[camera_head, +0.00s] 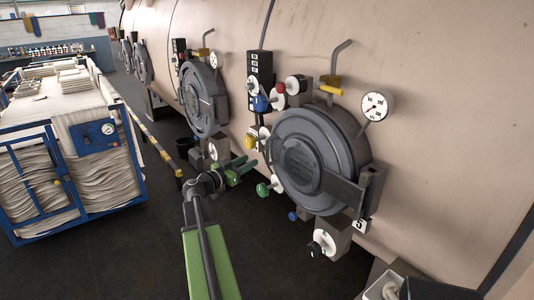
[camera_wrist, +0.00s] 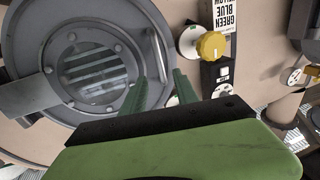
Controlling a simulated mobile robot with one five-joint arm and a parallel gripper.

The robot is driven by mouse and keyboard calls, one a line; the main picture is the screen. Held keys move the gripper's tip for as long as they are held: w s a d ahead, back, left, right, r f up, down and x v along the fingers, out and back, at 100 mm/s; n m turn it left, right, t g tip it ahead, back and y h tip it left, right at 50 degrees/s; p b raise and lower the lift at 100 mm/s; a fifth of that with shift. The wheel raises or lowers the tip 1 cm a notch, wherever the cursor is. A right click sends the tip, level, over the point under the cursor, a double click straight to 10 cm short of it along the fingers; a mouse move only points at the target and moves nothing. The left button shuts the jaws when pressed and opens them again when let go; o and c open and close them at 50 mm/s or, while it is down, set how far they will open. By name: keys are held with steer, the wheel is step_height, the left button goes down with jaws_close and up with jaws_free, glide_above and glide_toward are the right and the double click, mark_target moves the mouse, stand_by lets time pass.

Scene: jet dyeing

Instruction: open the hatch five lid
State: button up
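The hatch five lid (camera_head: 300,160) is a round dark grey lid on the beige vessel, marked by a white "5" plate (camera_head: 360,226) at its lower right. It looks shut, with a broad hinge arm on its right. In the wrist view the lid (camera_wrist: 47,72) fills the left side, with a bolted ring and slatted round window. My gripper (camera_head: 245,168) is just left of the lid, apparently apart from it. Its two green fingers are apart in the wrist view (camera_wrist: 160,84), with a slim grey bar (camera_wrist: 160,55) at the lid's edge beyond the gap.
A yellow knob (camera_wrist: 211,46) and a label panel are right of the fingers in the wrist view. A green knob (camera_head: 263,189) and a valve box (camera_head: 329,240) are close below the lid. A blue-framed fabric cart (camera_head: 98,137) stands left. Dark floor lies between.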

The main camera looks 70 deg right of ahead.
mark_target(267, 151)
steer(key=x, duration=1.1)
steer(key=shift+s+d, duration=0.15)
steer(key=shift+d, duration=0.1)
jaws_close()
stand_by(0.7)
